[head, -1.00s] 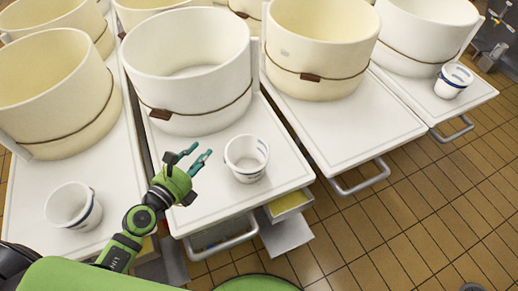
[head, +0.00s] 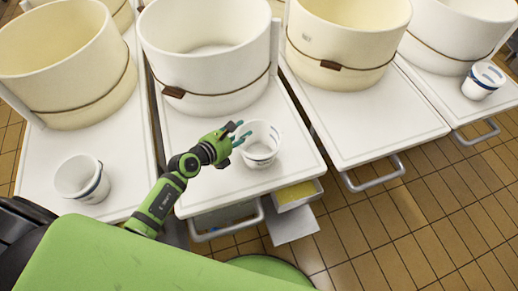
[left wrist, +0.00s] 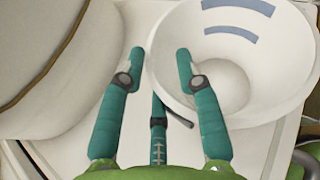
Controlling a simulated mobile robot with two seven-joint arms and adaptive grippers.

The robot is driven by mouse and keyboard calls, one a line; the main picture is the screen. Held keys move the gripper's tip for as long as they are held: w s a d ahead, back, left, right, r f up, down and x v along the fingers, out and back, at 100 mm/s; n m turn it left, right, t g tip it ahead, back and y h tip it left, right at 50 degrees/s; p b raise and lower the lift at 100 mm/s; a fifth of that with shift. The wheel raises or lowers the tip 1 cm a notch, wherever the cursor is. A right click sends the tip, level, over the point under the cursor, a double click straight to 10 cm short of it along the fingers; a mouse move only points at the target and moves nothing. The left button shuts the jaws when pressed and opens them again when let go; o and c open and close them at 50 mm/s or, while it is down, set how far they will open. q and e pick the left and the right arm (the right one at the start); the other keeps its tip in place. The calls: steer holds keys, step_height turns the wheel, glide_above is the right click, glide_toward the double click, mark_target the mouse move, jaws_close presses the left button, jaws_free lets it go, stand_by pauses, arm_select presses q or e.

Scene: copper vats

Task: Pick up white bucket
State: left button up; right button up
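A small white bucket (head: 262,150) stands upright on the middle white table. Its blue stripes show in the left wrist view, where the bucket (left wrist: 250,60) fills the right side. My left gripper (head: 241,134) is at the bucket's left rim. In the left wrist view my left gripper (left wrist: 159,60) has its teal fingers spread apart, open. One finger overlaps the bucket's opening and the other is outside it, with the rim between them; I cannot tell whether they touch. Similar white buckets stand on the left table (head: 78,178) and the far right table (head: 480,85). My right gripper is not in view.
A large white vat (head: 205,65) with a brown band stands right behind the bucket. Cream vats stand on the left (head: 65,70) and right (head: 345,45). A yellow-lined drawer (head: 297,194) sticks out below the table. Tiled floor (head: 420,220) is open at the right.

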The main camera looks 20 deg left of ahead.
arm_select(q)
steer(key=shift+x, duration=0.85)
jaws_close()
